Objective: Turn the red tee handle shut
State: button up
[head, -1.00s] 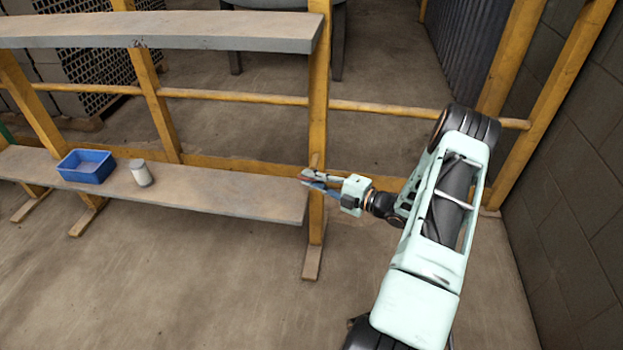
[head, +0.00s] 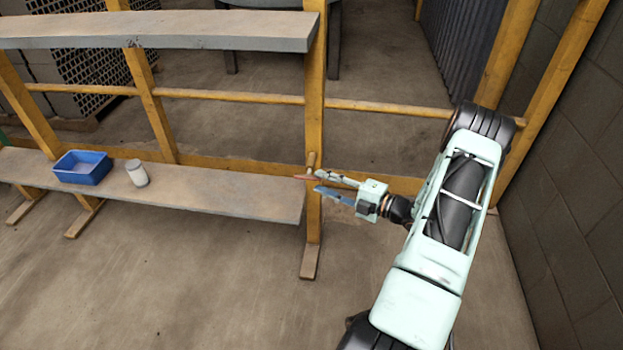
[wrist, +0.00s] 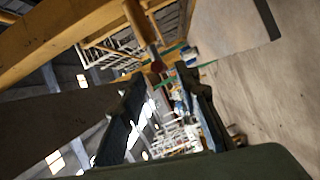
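A small red piece (head: 303,177), which looks like the tee handle, shows in the head view at the yellow post by the right end of the lower shelf. In the wrist view a dark red part (wrist: 155,59) shows just beyond and between the fingertips; its exact angle is too small to tell. My gripper (head: 318,181) points left at it, with its two fingers apart. In the wrist view my gripper (wrist: 161,74) is also open, with no object clearly held between the fingers.
The yellow post (head: 314,215) stands close to my fingertips. The lower shelf (head: 225,190) carries a blue bin (head: 82,177) and a white canister (head: 137,173). An upper shelf (head: 160,40) runs above. A block wall (head: 575,180) is at the right. The floor in front is clear.

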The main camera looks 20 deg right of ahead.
jog(key=v, duration=0.6)
jog(key=shift+s, duration=0.2)
jog(key=shift+w+d+r, duration=0.1)
